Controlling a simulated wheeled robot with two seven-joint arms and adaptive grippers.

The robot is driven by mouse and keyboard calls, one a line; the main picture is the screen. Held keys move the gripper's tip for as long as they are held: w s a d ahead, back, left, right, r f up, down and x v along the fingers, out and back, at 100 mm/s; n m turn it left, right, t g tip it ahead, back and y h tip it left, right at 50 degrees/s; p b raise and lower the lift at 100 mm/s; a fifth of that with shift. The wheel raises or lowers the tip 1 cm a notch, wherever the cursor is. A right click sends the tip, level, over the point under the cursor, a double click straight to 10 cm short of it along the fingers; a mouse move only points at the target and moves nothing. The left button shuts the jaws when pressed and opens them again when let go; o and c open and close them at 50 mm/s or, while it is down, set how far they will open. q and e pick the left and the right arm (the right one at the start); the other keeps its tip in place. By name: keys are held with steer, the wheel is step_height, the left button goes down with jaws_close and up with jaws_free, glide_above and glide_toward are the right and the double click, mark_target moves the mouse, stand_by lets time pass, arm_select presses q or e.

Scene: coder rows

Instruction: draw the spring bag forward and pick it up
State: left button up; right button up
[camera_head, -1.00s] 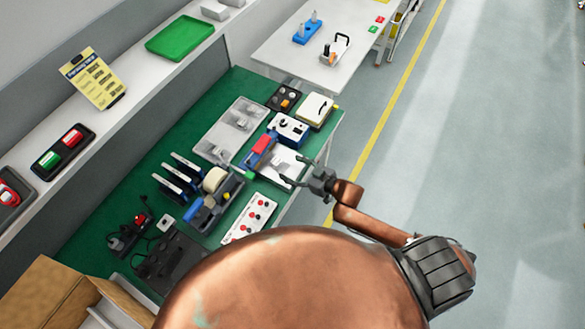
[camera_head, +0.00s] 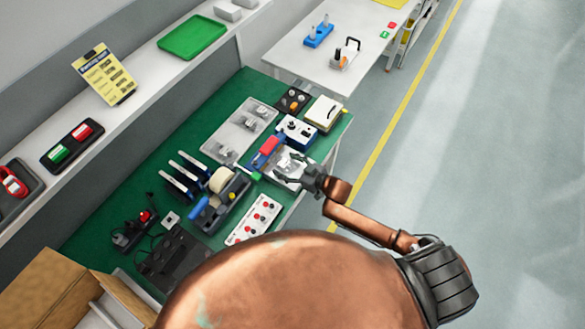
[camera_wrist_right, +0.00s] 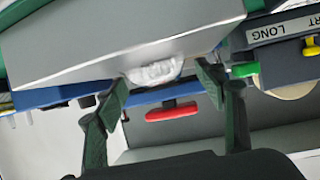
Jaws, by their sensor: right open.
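The spring bag (camera_wrist_right: 157,72) is a small clear, whitish bag at the edge of a grey metal surface (camera_wrist_right: 60,60) in the right wrist view. The same light grey plate (camera_head: 290,182) lies near the green bench's edge in the head view, where the bag is too small to make out surely. My right gripper (camera_head: 291,168) is over this plate. In the right wrist view its two dark green fingers (camera_wrist_right: 163,82) are apart, one on each side of the bag. I cannot tell whether they touch it. My left gripper is not in view.
A red-and-blue tool (camera_head: 268,150) stands beside the plate. A grey compartment tray (camera_head: 228,140), a tape dispenser (camera_head: 228,195) and a white button panel (camera_head: 254,219) crowd the green bench. A white box (camera_head: 296,131) sits behind. Open floor (camera_head: 450,170) lies to the right.

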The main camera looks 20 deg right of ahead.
mark_target(293, 170)
steer(key=shift+w+a+f, duration=0.15)
steer(key=shift+w+a, duration=0.1)
steer(key=shift+w, duration=0.1)
steer(key=c, duration=1.3)
steer(key=shift+o, duration=0.2)
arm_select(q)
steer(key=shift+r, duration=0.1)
arm_select(e)
steer(key=shift+s+d, duration=0.15)
steer(key=shift+s, duration=0.05)
steer(key=shift+s+d+p, duration=0.4)
steer(key=shift+s+d, duration=0.2)
steer(key=shift+s, duration=0.1)
steer(key=shift+s+d+p, duration=0.45)
steer(key=shift+s+d, duration=0.7)
steer(key=shift+s, duration=0.25)
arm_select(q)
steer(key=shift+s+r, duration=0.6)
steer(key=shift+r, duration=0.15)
arm_select(e)
steer(key=shift+a, duration=0.1)
